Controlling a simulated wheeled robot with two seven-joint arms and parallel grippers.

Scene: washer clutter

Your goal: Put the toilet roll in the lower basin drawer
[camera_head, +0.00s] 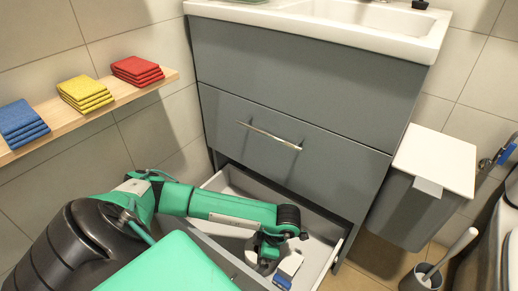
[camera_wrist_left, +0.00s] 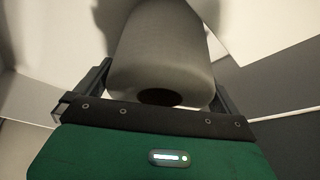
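The toilet roll (camera_wrist_left: 160,55) fills the space between the two fingers of my left gripper (camera_wrist_left: 160,82) in the left wrist view, its dark core hole facing the wrist. The fingers press close along both its sides. In the head view, my left gripper (camera_head: 268,256) points down inside the open lower basin drawer (camera_head: 338,232). The arm and gripper hide much of the drawer's inside, and I cannot clearly make out the roll there. My right gripper is not in view.
A small white and blue item (camera_head: 289,266) shows beside the gripper in the drawer. The closed upper drawer (camera_head: 290,130) is above. A grey bin (camera_head: 405,208) with a white lid and a toilet brush holder (camera_head: 420,279) stand at right. A wooden shelf (camera_head: 120,91) holds folded cloths at left.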

